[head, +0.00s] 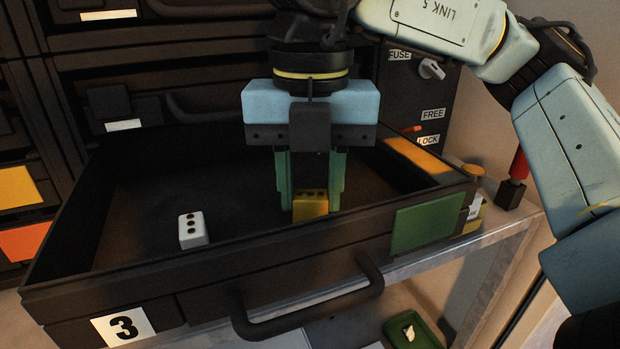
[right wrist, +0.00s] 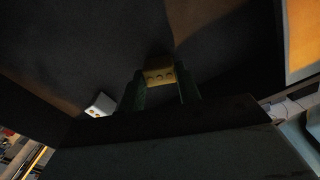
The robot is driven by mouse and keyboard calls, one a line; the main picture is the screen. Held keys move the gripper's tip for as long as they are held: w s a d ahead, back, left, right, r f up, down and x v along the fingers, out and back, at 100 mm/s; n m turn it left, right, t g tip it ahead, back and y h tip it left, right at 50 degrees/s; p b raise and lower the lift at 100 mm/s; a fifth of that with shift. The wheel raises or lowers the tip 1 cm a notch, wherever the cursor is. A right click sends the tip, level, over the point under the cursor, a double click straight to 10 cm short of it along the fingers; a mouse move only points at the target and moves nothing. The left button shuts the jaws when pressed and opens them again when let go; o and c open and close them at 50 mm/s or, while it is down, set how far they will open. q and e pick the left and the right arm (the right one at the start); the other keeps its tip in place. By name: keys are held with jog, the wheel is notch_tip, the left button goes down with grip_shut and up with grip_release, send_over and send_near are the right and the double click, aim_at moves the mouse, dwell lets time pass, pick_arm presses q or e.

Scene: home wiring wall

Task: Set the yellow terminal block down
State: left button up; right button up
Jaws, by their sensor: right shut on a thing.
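The yellow terminal block (head: 311,205) is between the green fingers of my right gripper (head: 311,195), low inside the open drawer (head: 160,286) marked 3. The right gripper is shut on it and points straight down. In the right wrist view the yellow block (right wrist: 159,75) shows between the fingertips (right wrist: 162,88), over the dark drawer floor. I cannot tell whether the block touches the floor. A white terminal block (head: 192,230) with dark holes stands in the drawer to the left; it also shows in the right wrist view (right wrist: 100,104). My left gripper is not in view.
The drawer's front wall with its handle (head: 315,318) and green panel (head: 428,221) is close in front of the gripper. An orange panel (head: 418,155) lies at the drawer's right side. A green tray (head: 428,337) sits below.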

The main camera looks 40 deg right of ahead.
aim_at(310, 194)
jog(key=shift+f, duration=0.1)
jog(key=shift+f+b, duration=0.1)
jog(key=shift+b, duration=0.2)
jog(key=o, duration=0.9)
jog(key=shift+o, duration=0.2)
notch_tip(310, 194, up, 12)
jog(key=p, duration=0.1)
jog(key=shift+r, duration=0.25)
